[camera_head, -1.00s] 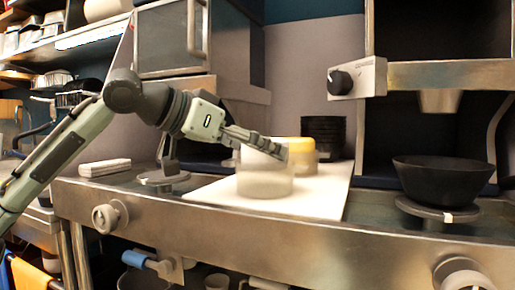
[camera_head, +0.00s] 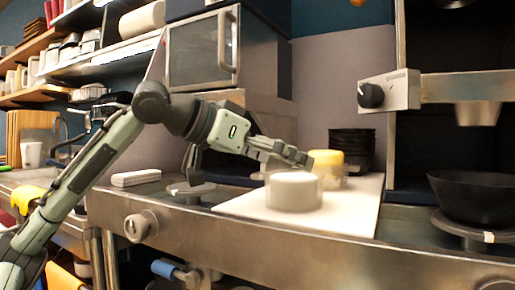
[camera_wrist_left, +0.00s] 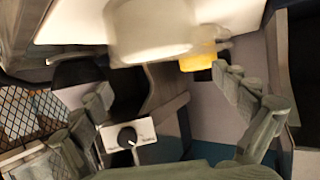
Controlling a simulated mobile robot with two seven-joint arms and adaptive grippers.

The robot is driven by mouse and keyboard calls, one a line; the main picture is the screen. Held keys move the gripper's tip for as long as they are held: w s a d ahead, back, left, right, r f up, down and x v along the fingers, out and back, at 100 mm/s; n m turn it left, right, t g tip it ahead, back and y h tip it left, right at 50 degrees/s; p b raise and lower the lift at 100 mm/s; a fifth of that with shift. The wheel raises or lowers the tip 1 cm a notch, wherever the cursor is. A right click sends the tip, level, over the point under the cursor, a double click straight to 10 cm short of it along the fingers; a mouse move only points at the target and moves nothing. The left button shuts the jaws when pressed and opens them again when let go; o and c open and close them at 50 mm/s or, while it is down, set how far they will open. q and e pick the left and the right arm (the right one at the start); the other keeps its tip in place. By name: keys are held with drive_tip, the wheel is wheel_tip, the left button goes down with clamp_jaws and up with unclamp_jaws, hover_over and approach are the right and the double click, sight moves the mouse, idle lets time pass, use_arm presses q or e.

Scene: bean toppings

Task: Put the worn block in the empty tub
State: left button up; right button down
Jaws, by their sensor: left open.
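A whitish round tub (camera_head: 294,192) stands on the white board; a tub with yellow in it (camera_head: 326,164) stands behind it to the right. My left gripper (camera_head: 290,153) is above and behind the whitish tub, pointing right. In the left wrist view my left gripper (camera_wrist_left: 170,105) is open, with nothing between its fingers. The whitish tub (camera_wrist_left: 150,32) and the yellow (camera_wrist_left: 199,57) show at the top there. A pale flat block (camera_head: 136,178) lies on the counter at the left; I cannot tell if it is the worn block. My right gripper is out of view.
The white board (camera_head: 350,205) has bare room right of the whitish tub. Black stacked bowls (camera_head: 352,149) stand behind it. A black bowl (camera_head: 475,196) sits on a scale at the right. A steel-edged shelf with a knob (camera_head: 371,95) juts out at the upper right.

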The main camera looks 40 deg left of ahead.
use_arm(q)
drive_tip(key=v, duration=1.1)
